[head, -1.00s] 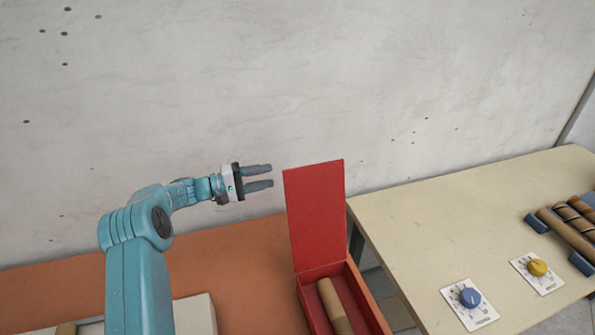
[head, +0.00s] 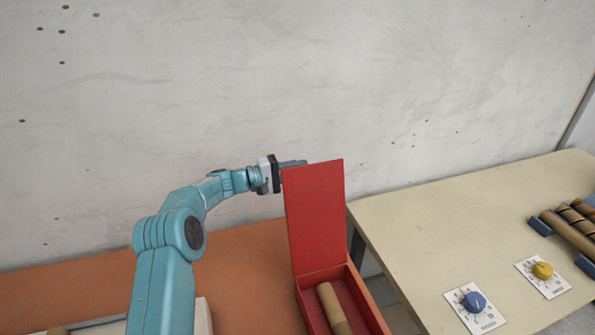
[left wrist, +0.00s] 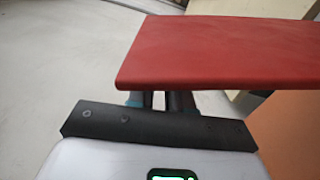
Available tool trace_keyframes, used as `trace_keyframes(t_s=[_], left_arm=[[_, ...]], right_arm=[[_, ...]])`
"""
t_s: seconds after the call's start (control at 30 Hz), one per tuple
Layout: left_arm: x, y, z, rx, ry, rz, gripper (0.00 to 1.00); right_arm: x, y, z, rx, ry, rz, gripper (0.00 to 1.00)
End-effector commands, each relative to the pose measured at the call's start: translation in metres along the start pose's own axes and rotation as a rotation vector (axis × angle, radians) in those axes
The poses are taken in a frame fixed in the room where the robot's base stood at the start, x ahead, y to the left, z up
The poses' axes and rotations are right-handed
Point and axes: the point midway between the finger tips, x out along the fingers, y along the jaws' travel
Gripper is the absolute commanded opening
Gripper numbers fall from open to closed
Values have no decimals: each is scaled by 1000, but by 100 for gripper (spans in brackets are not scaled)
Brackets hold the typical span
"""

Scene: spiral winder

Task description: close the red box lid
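The red box (head: 366,298) sits on the orange-brown table, with its lid (head: 315,218) standing upright, hinged at the far side. A brown cardboard tube (head: 332,303) lies inside the box. My left gripper (head: 293,163) is at the lid's upper left edge, with its fingers reaching behind the lid. In the left wrist view the lid (left wrist: 225,50) crosses over the fingers (left wrist: 160,100), which show a gap between them; their tips are hidden. I cannot tell whether they touch the lid. My right gripper is not in view.
A cream table (head: 440,215) stands to the right, with a blue knob (head: 473,301), a yellow knob (head: 542,270) and a rack of brown rolls (head: 570,232). A bare wall (head: 200,90) rises behind. A pale tray partly shows at lower left, behind my left arm.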

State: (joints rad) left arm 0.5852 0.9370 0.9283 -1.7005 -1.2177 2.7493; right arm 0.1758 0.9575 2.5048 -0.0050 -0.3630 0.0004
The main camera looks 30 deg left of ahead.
Motion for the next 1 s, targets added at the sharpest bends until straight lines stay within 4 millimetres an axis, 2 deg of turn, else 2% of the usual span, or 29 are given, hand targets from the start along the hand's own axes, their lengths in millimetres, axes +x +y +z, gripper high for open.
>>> trace_keyframes(t_s=[0.27, 0.47, 0.67, 1.0], left_arm=[[1, -3, 3, 3, 0, -5, 0], [1, 2, 19, 52, -3, -6, 0], [2, 9, 51, 154, -5, -8, 0], [2, 12, 124, 370, -6, -6, 0]], right_arm=[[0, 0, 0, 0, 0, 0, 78], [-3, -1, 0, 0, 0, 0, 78], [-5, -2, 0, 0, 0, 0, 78], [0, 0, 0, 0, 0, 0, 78]])
